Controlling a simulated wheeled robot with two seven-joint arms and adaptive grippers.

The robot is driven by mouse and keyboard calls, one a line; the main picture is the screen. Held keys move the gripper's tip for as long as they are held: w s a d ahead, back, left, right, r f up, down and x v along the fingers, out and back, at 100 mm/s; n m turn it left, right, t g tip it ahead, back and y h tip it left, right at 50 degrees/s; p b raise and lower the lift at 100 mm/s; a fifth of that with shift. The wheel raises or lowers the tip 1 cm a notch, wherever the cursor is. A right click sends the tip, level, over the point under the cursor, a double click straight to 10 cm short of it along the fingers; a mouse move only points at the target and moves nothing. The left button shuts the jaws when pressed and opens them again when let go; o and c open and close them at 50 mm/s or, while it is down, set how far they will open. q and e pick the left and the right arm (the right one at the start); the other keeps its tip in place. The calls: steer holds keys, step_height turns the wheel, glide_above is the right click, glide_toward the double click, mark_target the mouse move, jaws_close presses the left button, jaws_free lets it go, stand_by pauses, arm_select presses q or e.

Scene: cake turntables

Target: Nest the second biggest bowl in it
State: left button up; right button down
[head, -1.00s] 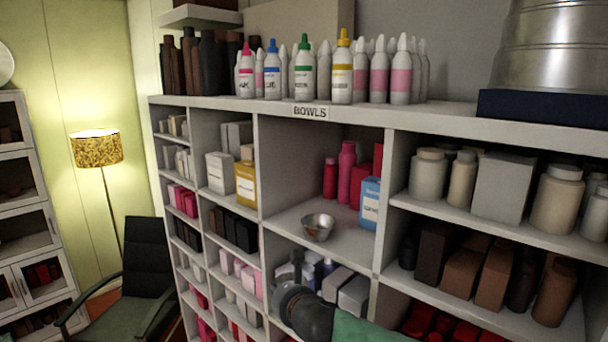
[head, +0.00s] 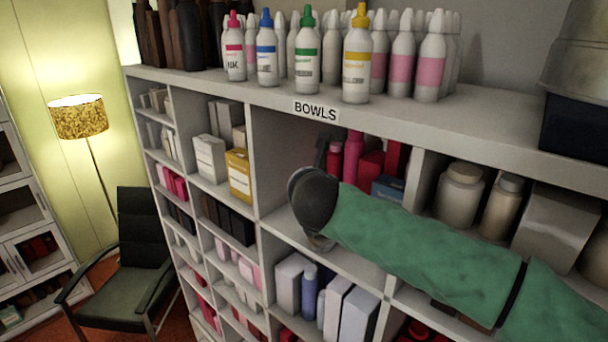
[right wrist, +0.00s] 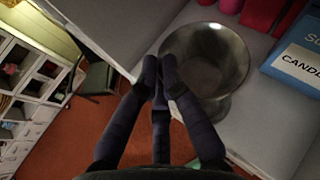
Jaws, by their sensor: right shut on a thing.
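A shiny metal bowl (right wrist: 215,62) stands on the shelf under the BOWLS sign (head: 316,110). My left gripper is not in view. No other separate bowl shows clearly.
Pink and red containers (head: 353,158) and a blue box (right wrist: 300,52) stand right of the bowl. A shelf divider (head: 283,160) stands to its left. Coloured bottles (head: 307,55) line the top board. An armchair (head: 130,260) and a lit lamp (head: 78,117) are at the left.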

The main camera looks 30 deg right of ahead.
mark_target(306, 233)
steer(key=f, duration=0.1)
steer(key=f+b, duration=0.1)
steer(key=f, duration=0.2)
steer(key=shift+d+f+b, duration=0.25)
steer(key=shift+f+b, duration=0.1)
steer(key=shift+b, duration=0.05)
steer(key=f+b, duration=0.2)
steer(key=s+f+b, duration=0.1)
steer(key=shift+a+f+b, duration=0.25)
steer(key=shift+f+b, duration=0.05)
steer(key=shift+b, duration=0.05)
steer(key=shift+w+f+b, duration=0.3)
steer(key=shift+f+b, duration=0.05)
steer(key=shift+f, duration=0.1)
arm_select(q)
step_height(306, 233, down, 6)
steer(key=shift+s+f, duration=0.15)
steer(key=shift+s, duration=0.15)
arm_select(e)
steer(key=shift+s, duration=0.2)
steer(key=c, duration=1.3)
jaws_free()
